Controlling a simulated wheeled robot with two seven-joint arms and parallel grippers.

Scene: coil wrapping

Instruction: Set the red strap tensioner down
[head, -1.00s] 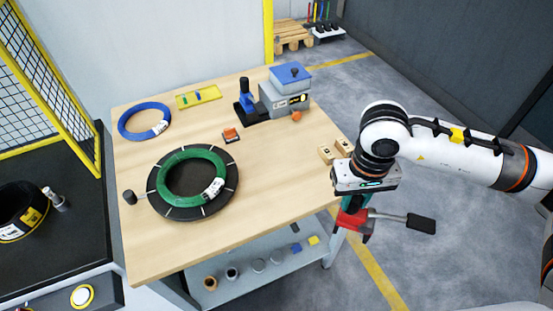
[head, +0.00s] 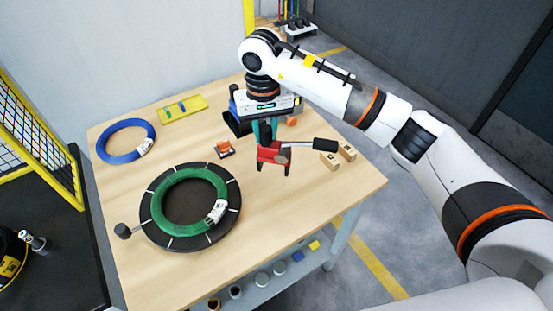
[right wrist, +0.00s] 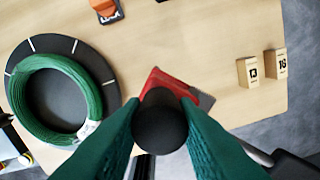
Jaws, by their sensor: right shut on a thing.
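The red strap tensioner (head: 272,156) has a red body and a lever with a black handle pointing right. My right gripper (head: 264,137) is shut on it from above, over the table's right-middle part. In the right wrist view the red body (right wrist: 180,86) shows behind the round black knob between the green fingers (right wrist: 160,122). Whether its underside touches the table cannot be told. My left gripper is not in view.
A green coil (head: 160,208) lies on a black turntable (head: 232,213) on the wooden table (head: 310,200). A blue coil (head: 104,152), yellow tray (head: 190,113), small orange-topped item (head: 224,148) and wooden blocks (head: 330,161) stand around. Bare table lies front right.

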